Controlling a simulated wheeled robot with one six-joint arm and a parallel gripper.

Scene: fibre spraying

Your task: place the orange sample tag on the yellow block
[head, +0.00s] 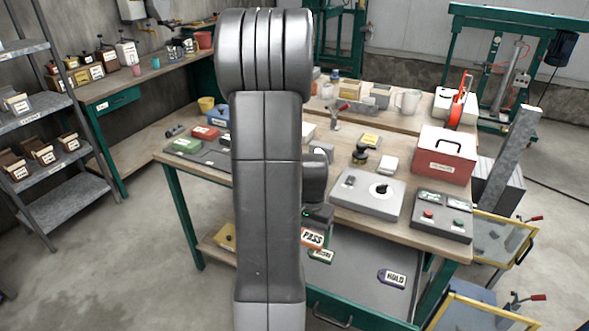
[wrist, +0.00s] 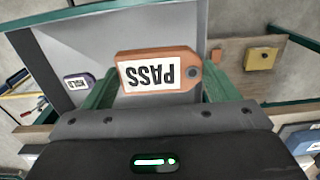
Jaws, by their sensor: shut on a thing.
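The orange sample tag (wrist: 190,57) has a white label reading PASS, upside down in the wrist view. My gripper (wrist: 160,82) is shut on it, with a green finger at each end of the tag. In the head view the tag (head: 312,238) hangs below my dark gripper body, over an open grey drawer (head: 350,250). The yellow block (wrist: 260,59) sits on a wooden board at upper right in the wrist view, apart from the tag. In the head view the yellow block (head: 225,237) is on the low wooden shelf left of my arm, partly hidden by it.
A purple HOLD tag (head: 392,278) lies in the drawer to the right. The workbench top (head: 410,225) above holds boxes and devices. A green bench leg (head: 184,215) stands left of the shelf.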

